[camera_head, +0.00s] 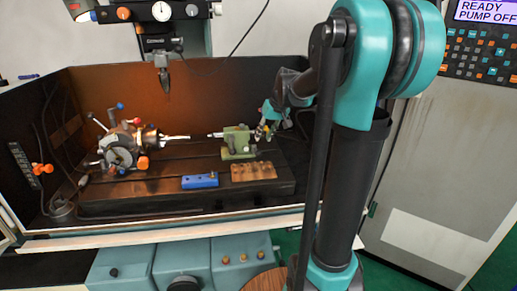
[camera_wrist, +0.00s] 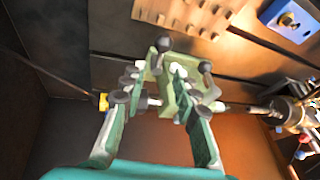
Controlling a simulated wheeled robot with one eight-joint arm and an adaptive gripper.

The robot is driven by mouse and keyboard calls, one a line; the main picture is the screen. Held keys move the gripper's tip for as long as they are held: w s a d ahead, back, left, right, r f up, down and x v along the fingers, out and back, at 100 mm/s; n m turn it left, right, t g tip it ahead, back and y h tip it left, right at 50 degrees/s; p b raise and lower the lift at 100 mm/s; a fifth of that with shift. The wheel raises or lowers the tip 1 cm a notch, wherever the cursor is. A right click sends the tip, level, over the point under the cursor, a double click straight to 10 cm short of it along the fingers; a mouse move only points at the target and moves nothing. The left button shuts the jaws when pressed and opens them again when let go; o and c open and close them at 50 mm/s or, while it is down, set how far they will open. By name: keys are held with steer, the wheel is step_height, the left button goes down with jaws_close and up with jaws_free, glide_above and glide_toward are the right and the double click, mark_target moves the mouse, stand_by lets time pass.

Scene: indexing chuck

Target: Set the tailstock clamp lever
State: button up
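The tailstock (camera_head: 237,145) is a green block on the table, right of the chuck; in the wrist view it (camera_wrist: 183,92) lies just beyond my fingers. Two short levers with dark round knobs rise there, one at the upper left (camera_wrist: 163,44) and one to its right (camera_wrist: 204,66); I cannot tell which is the clamp lever. My gripper (camera_wrist: 155,86) has its fingers apart, with no object clearly held. In the head view my gripper (camera_head: 266,126) is at the tailstock's right end, small and partly merged with it. Contact with a lever cannot be told.
The indexing chuck (camera_head: 122,152) with colored knobs stands at left. A spindle tool (camera_head: 162,70) hangs above. Enclosure walls stand behind and beside.

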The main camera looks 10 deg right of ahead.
steer(key=x, duration=0.8)
steer(key=shift+f, duration=0.1)
jaws_close()
